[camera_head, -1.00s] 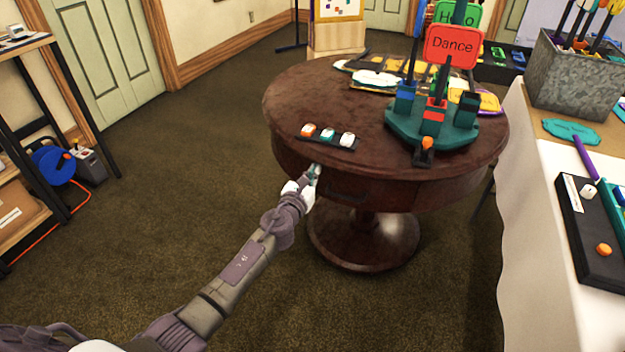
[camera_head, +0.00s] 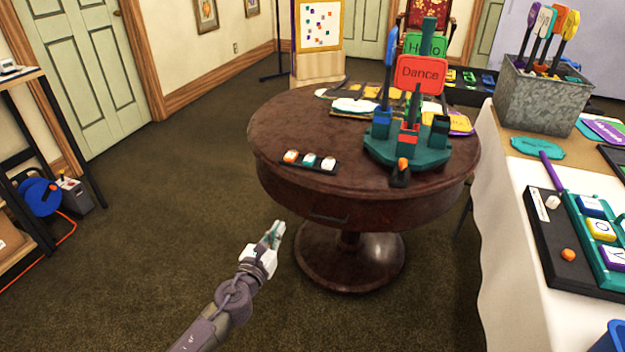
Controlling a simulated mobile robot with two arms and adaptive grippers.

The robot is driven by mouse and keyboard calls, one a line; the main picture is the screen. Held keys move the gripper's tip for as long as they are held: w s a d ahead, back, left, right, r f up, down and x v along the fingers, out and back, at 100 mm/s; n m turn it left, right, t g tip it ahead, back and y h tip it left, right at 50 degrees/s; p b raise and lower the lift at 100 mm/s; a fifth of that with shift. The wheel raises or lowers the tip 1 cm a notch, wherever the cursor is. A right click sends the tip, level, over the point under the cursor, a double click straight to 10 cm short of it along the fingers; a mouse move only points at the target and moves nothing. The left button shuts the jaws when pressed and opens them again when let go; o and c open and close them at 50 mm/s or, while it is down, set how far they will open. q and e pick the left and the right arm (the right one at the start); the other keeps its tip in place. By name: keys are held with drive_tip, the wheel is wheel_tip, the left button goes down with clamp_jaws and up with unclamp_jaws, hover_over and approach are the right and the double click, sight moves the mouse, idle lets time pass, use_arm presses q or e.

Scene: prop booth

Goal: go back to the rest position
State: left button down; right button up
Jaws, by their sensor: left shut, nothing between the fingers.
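My left gripper (camera_head: 276,232) is shut and empty. It hangs over the carpet in front of the round brown table (camera_head: 270,135), below the table's rim and apart from it. My left arm comes in from the bottom of the view. My right gripper does not show.
On the round table are a strip with three buttons (camera_head: 310,162) and a teal stand (camera_head: 425,152) holding signs such as the red Dance sign (camera_head: 421,75). A white-covered table (camera_head: 505,220) with a metal bin (camera_head: 538,98) stands at right.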

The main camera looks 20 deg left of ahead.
use_arm(q)
drive_tip(key=s+a+f+n+g+y, duration=0.3)
drive_tip(key=s+f+n+g, duration=0.5)
drive_tip(key=s+f+n, duration=1.2)
drive_tip(key=s+d+f+n+g+h, duration=0.35)
drive_tip(key=s+d+n+g, duration=0.45)
drive_tip(key=s+n, duration=0.6)
drive_tip(key=s+a+f+p, duration=0.1)
drive_tip(key=s+f+p, duration=0.3)
drive_tip(key=s+p, duration=0.5)
drive_tip(key=s+a+f+g+y+p, duration=0.1)
drive_tip(key=s+f+p, duration=0.3)
drive_tip(key=s+p, duration=0.5)
drive_tip(key=shift+a, duration=0.15)
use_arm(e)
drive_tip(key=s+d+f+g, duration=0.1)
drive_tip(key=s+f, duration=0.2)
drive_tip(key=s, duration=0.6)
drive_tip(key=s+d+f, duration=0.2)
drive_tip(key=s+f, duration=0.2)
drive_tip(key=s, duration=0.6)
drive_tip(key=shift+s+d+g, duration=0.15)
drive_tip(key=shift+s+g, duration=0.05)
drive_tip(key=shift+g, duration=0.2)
